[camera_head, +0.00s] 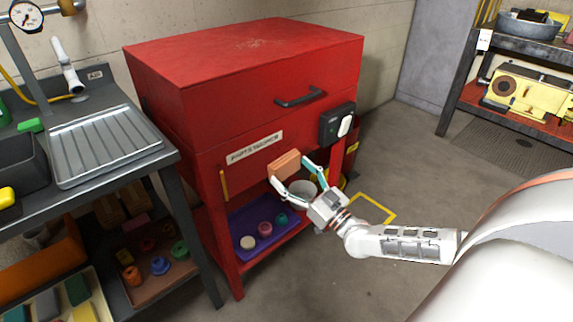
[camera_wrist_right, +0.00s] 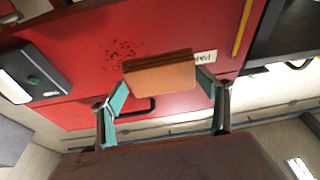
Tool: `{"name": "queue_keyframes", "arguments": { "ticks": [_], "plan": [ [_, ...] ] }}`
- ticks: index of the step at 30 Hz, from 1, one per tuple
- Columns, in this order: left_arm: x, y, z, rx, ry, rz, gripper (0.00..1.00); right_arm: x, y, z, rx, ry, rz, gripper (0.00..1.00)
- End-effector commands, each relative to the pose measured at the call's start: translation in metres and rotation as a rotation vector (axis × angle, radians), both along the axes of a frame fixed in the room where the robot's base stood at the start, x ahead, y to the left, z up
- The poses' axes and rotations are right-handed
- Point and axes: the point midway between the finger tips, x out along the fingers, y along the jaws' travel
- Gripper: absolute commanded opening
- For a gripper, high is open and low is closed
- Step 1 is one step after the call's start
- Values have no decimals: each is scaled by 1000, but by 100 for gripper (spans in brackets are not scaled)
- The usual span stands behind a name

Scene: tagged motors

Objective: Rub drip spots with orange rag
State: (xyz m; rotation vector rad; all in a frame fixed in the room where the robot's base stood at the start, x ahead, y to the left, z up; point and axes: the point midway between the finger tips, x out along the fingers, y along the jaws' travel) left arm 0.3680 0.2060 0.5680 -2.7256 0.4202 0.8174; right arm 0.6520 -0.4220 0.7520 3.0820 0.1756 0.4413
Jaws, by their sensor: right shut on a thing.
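The orange rag (camera_head: 285,164) is a folded block in front of the red parts washer (camera_head: 245,110), just below its label. It also shows in the right wrist view (camera_wrist_right: 160,74), between the two fingers. My right gripper (camera_head: 293,172) is shut on it. Dark drip spots (camera_wrist_right: 121,50) dot the red front in the wrist view, just left of the rag. I cannot make the spots out in the head view. I cannot tell whether the rag touches the red panel. My left gripper is not in view.
A black handle (camera_head: 300,97) and a dark box with a white part (camera_head: 337,124) stick out from the red front. A purple tray (camera_head: 262,238) with small round parts lies on the shelf below. A dark bench (camera_head: 150,148) stands at left.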

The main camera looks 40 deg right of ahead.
Motion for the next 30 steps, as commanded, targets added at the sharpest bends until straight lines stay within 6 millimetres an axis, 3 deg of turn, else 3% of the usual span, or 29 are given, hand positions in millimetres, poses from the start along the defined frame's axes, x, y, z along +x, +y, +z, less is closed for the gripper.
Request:
{"name": "queue_keyframes", "arguments": {
  "ticks": [7,14,23,30],
  "plan": [
    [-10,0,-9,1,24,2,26,-5,-13,-4,3,-17,-35,59],
    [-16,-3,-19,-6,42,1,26,15,-11,-8,4,-13,-34,59],
    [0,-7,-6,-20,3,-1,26,42,-9,-7,4,-13,-34,59],
    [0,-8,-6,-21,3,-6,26,50,-8,-4,4,-16,-33,59]
  ]
}}
